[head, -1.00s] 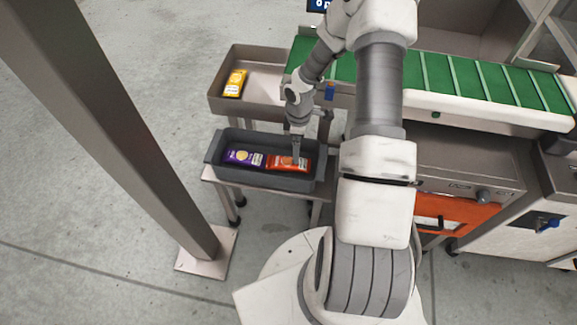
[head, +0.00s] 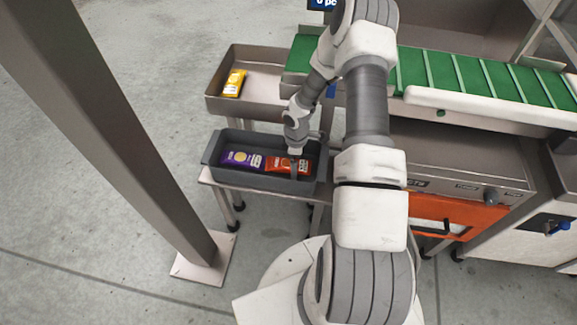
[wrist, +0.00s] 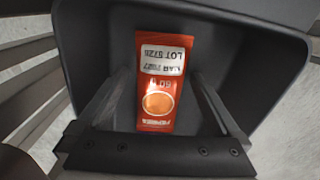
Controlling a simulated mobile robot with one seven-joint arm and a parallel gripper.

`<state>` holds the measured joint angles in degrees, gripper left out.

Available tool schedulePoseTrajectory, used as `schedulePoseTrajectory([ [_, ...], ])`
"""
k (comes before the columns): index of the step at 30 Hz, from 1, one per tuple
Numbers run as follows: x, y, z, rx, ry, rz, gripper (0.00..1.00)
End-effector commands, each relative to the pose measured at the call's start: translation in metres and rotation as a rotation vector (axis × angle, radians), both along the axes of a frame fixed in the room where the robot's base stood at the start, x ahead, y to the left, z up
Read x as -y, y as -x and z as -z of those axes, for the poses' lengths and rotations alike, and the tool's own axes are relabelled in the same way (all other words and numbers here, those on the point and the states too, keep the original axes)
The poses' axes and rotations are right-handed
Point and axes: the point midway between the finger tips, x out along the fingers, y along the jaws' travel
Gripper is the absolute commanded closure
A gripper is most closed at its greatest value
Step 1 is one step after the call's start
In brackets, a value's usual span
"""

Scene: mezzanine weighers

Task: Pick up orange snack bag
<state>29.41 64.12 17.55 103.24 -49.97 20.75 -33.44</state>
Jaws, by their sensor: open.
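The orange snack bag (head: 279,165) lies flat in the right half of a dark grey bin (head: 213,150). In the wrist view the bag (wrist: 158,120) is orange-red with a white lot label at its far end and a round picture near its middle. My gripper (head: 294,170) points down over the bag in the head view. In the wrist view my gripper (wrist: 155,105) is open, with one finger on each side of the bag and a gap to each. I cannot tell how far the fingertips are above the bin floor.
A purple snack bag (head: 241,159) lies left of the orange one in the same bin. A yellow bag (head: 234,83) sits in a brown-grey tray (head: 262,104) behind. A green conveyor (head: 480,80) runs at right. A grey post (head: 120,130) stands at left.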

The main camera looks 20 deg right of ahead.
Motion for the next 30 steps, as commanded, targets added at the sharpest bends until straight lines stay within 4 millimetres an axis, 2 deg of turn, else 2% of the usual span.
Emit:
schedulePoseTrajectory([
  [1,0.0,0.0,0.0,0.0,0.0,0.0,0.02],
  [2,0.0,0.0,0.0,0.0,0.0,0.0,0.07],
  [14,0.0,0.0,0.0,-0.001,-0.001,0.0,0.79],
  [23,0.0,0.0,-0.002,0.0,0.0,0.0,0.81],
  [28,-0.003,-0.003,-0.012,0.001,0.001,-0.001,0.81],
  [30,-0.003,-0.003,-0.022,0.002,0.001,0.0,0.81],
])
